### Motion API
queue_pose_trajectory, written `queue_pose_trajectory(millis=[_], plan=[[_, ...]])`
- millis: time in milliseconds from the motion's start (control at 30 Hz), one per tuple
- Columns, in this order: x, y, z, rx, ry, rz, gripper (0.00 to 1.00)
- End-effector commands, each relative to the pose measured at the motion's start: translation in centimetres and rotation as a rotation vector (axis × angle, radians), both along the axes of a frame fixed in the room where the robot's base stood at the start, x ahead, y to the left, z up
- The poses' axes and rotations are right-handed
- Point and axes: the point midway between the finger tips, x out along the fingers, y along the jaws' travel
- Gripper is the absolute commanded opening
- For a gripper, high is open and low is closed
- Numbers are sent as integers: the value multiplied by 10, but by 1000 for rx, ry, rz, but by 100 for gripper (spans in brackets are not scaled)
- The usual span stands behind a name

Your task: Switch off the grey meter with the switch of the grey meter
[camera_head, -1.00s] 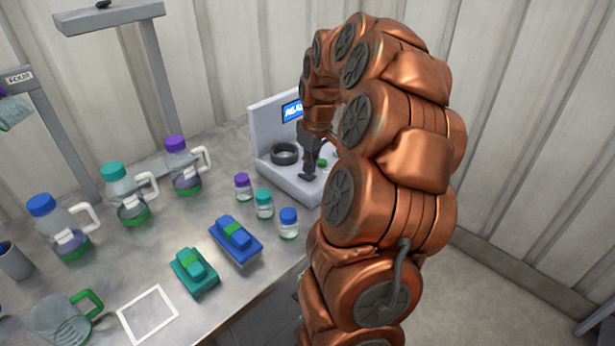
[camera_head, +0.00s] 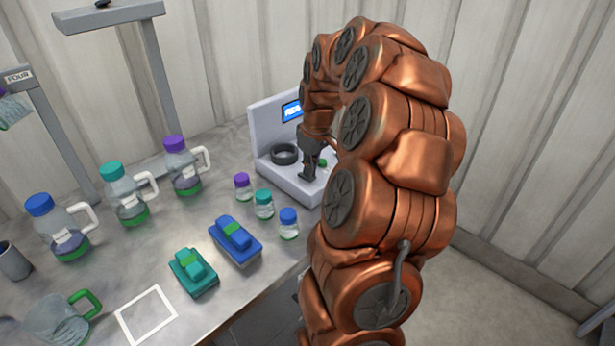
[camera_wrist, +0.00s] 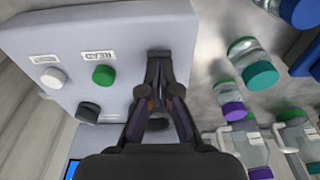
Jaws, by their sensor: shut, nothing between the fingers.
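The grey meter (camera_head: 262,127) is a pale grey housing with a lit blue display (camera_head: 292,110), at the back of the table. My gripper (camera_head: 308,176) is over its base, with its fingers shut and empty. In the wrist view, my gripper (camera_wrist: 158,68) has its fingertips at a small dark block (camera_wrist: 159,53) on the grey panel, which looks like the switch. The fingers partly cover it, and I cannot tell whether they touch it. A green button (camera_wrist: 103,75) beside a READ label and a white button (camera_wrist: 54,78) are on the same panel.
A dark ring (camera_head: 285,153) lies on the meter's base, left of my gripper. Small capped jars (camera_head: 264,205) stand in front of the meter. Handled bottles (camera_head: 130,200), a blue block (camera_head: 236,242) and a teal block (camera_head: 194,272) are further left. A wall stands behind.

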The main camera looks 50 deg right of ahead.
Motion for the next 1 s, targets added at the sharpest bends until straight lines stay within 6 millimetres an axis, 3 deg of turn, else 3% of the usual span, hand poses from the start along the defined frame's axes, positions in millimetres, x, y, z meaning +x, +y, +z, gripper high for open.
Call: queue_pose_trajectory(millis=[433,1000], plan=[[0,0,-1,0,0,0,0],[0,0,33,0,0,0,0]])
